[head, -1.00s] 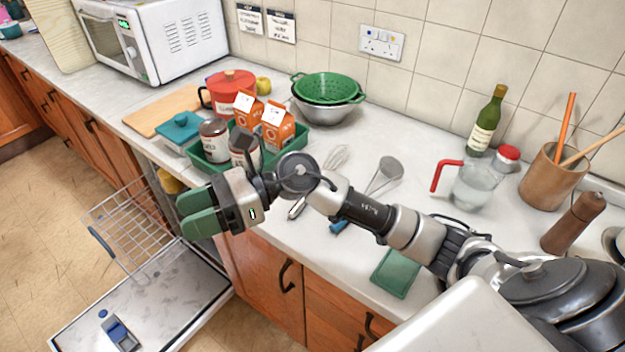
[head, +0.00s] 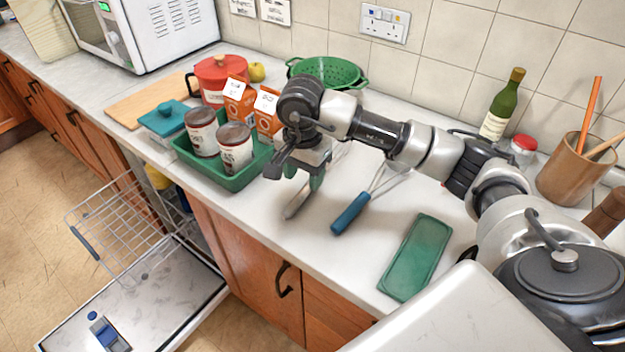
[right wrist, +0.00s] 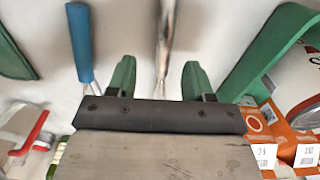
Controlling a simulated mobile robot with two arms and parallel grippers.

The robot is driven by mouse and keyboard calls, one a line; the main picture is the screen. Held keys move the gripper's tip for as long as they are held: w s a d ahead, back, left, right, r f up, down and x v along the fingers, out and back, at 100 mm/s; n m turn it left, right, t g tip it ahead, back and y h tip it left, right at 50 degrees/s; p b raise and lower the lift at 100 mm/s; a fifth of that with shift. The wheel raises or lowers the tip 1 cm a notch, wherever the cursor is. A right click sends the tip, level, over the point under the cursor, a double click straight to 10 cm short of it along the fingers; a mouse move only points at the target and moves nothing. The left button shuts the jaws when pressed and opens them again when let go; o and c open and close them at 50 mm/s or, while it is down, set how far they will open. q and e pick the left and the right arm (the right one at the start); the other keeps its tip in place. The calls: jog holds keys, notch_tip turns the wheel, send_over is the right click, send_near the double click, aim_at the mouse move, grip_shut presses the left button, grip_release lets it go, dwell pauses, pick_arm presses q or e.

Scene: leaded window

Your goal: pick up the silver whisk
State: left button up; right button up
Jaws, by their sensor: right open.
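The silver whisk (head: 296,204) lies on the white counter; only its handle end shows clearly in the head view, because my right arm covers much of the rest. In the right wrist view its handle (right wrist: 166,38) runs between the two green fingers, blurred, with its far part hidden behind the gripper body. My right gripper (head: 304,178) points down over the whisk, open and empty, also seen in the right wrist view (right wrist: 159,78). I cannot tell its exact height above the whisk. My left gripper is not in view.
A green tray (head: 240,178) with jars and orange cartons stands close left. A green flat object (head: 415,258) lies nearer the front edge. The counter between the whisk and the front edge is clear.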

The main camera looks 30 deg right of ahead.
aim_at(302, 192)
jog(key=f, duration=0.2)
jog(key=f+p, duration=0.1)
jog(key=f, duration=0.2)
jog(key=shift+w+a+p, duration=0.2)
jog(key=shift+p, duration=0.1)
jog(key=shift+f, duration=0.35)
grip_shut()
